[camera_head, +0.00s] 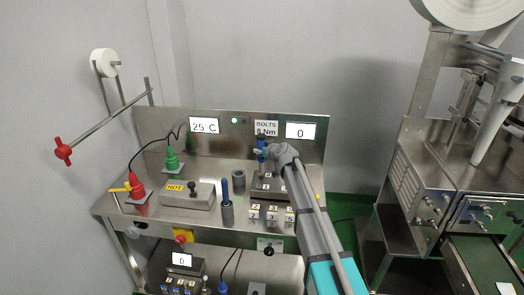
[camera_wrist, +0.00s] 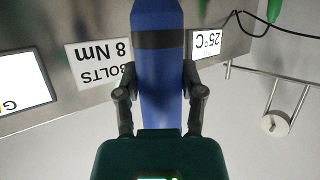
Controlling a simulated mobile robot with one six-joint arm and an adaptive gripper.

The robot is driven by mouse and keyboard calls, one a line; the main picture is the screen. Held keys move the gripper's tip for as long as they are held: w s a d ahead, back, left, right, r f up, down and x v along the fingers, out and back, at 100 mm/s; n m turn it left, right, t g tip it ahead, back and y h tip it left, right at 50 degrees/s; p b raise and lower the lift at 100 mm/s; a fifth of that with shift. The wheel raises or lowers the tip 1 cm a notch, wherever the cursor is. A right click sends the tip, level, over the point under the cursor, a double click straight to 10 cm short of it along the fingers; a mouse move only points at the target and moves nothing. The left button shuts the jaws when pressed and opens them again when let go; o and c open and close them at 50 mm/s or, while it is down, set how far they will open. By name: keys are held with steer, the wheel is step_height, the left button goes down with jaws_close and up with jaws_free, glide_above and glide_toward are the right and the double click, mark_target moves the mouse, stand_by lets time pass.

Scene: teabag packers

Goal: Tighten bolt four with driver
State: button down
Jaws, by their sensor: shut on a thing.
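My gripper (camera_head: 265,152) is shut on a blue driver (camera_head: 261,144) above the bolt block at the back right of the steel bench. In the wrist view, the driver's blue handle (camera_wrist: 158,100) with a black band stands between the two fingers of my gripper (camera_wrist: 158,76). The metal bolt block (camera_head: 268,187) carries small numbered labels. My arm covers part of it, and bolt four and the driver's tip cannot be made out. The "BOLTS 8 Nm" label (camera_head: 266,128) is on the back panel, beside a display (camera_head: 300,131) reading 0.
Another blue-handled tool (camera_head: 225,192) stands in a holder, beside an empty grey cup (camera_head: 238,179). Numbered blocks (camera_head: 271,213) sit at the front.

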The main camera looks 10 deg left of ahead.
mark_target(261, 142)
steer(key=shift+f+b, duration=0.8)
steer(key=shift+b, duration=0.05)
stand_by(0.8)
steer(key=shift+r, duration=0.1)
stand_by(1.0)
steer(key=shift+r+p, duration=2.4)
steer(key=shift+p, duration=0.15)
